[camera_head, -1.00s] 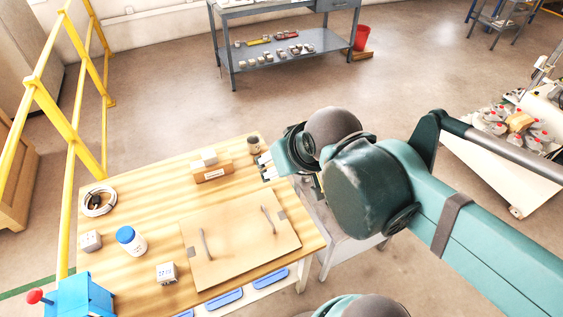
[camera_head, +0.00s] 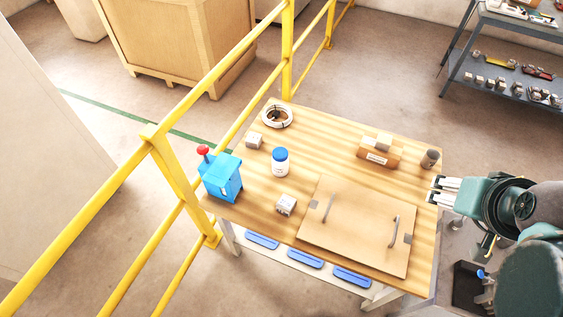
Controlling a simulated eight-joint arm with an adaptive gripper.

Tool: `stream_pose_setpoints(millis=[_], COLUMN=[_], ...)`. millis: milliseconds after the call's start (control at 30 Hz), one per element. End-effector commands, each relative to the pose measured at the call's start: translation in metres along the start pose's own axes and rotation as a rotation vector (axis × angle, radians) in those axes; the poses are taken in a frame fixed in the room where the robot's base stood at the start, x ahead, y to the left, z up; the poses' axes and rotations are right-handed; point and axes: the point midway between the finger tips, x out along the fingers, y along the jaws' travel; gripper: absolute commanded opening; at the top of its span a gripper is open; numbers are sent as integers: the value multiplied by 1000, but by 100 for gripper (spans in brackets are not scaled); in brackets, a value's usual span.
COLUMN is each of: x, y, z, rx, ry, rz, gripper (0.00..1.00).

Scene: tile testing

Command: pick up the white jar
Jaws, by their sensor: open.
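The white jar (camera_head: 280,168) has a blue lid and stands upright on the wooden table (camera_head: 335,148), left of its middle. Nothing hides it. My gripper (camera_head: 435,190) is at the table's right edge, with its pale fingers pointing left. It is open and empty, well apart from the jar, with the brown board between them to the front.
A blue box with a red knob (camera_head: 222,178) stands at the table's left corner. A board with two handles (camera_head: 340,240) covers the front right. Yellow railings (camera_head: 175,170) run along the left.

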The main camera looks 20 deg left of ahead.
Motion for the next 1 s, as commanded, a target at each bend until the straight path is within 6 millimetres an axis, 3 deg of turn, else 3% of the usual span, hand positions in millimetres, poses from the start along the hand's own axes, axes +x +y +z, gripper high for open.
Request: stream_pose_setpoints(millis=[467,567,1000], x=[0,0,1], y=[0,0,-2], z=[0,0,-2], rx=[0,0,11], ry=[0,0,-4], rz=[0,0,-3], gripper=[51,60,60])
